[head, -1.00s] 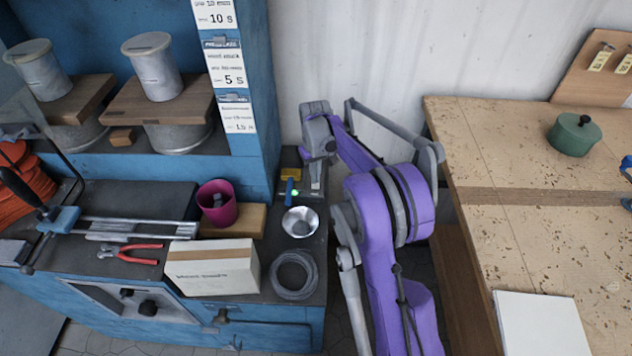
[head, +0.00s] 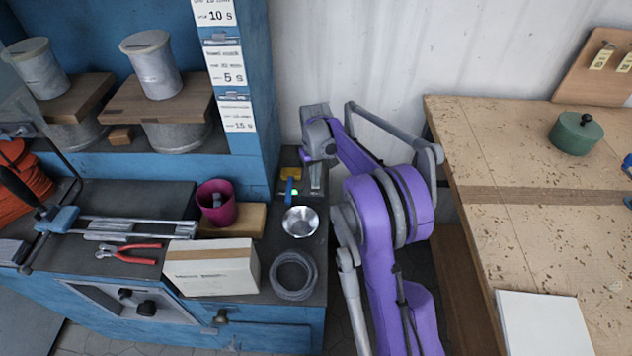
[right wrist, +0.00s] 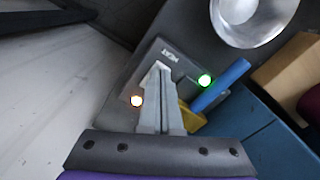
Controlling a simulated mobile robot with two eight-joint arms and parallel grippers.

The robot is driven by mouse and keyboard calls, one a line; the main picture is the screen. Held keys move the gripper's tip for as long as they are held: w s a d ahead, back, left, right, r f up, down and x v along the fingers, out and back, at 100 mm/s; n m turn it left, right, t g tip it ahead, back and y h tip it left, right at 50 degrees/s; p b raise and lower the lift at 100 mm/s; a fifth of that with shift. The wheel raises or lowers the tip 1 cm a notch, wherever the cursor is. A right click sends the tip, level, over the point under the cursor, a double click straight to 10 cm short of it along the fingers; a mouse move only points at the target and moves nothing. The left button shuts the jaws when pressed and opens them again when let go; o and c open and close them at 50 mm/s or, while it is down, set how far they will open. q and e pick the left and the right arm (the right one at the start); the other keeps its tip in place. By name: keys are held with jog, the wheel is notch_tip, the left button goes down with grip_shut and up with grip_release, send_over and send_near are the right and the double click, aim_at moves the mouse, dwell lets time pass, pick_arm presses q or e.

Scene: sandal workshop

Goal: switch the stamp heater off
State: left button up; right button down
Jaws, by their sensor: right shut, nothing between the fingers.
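The stamp heater is a dark box marked HEAT (right wrist: 158,50) in the right wrist view. On it an orange light (right wrist: 137,101) and a green light (right wrist: 205,81) are lit. A blue bar (right wrist: 222,85) lies beside the green light, over a yellow piece (right wrist: 190,120). In the head view the blue bar (head: 289,189) and the yellow piece (head: 291,173) show at the bench's back right corner. My right gripper (head: 316,190) is shut and empty, with its tips over the heater box, between the two lights in the wrist view. Whether the tips touch it I cannot tell. My left gripper is out of view.
A metal bowl (head: 300,222) and a coil of wire (head: 293,275) sit just in front of the heater. A blue shelf post (head: 256,100) rises close behind.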

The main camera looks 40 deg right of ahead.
jog(key=shift+f, duration=0.35)
jog(key=shift+r, duration=0.1)
jog(key=shift+r+p, duration=2)
jog(key=shift+r, duration=1.45)
